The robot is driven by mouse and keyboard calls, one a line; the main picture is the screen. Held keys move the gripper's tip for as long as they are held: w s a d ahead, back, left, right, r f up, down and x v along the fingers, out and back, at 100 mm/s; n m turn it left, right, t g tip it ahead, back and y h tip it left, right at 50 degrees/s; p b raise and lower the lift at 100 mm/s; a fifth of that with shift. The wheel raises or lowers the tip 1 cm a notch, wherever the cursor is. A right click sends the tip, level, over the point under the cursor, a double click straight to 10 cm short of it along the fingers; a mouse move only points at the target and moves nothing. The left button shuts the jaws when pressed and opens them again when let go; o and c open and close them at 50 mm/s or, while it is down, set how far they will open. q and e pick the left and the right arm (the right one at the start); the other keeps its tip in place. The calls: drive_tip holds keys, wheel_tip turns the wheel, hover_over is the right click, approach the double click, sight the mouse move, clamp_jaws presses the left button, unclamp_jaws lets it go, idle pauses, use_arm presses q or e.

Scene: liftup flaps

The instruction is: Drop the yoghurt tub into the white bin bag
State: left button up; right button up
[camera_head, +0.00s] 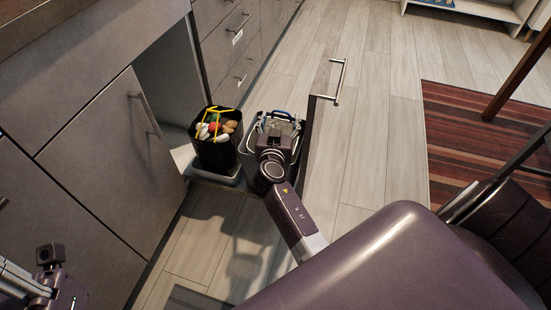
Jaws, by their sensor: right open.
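The white bin bag (292,118) lines the right-hand bin of a pulled-out drawer, with its light rim partly showing. My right gripper (274,124) is open over this bin and its wrist hides much of the bag's opening. I cannot make out the yoghurt tub; whether it is in the bag or hidden behind the gripper cannot be told. My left gripper (48,262) is at the lower left, far from the bins, and its fingers are not clear.
A black bin (214,155) with several colourful items and a yellow tie stands left of the white-bagged one. The drawer front (313,130) with a metal handle (340,82) is to the right. Grey cabinets (100,160) line the left. Wooden floor (378,140) is clear beyond the drawer.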

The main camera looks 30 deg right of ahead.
wheel_tip(320, 180, up, 10)
idle(0.5)
idle(0.3)
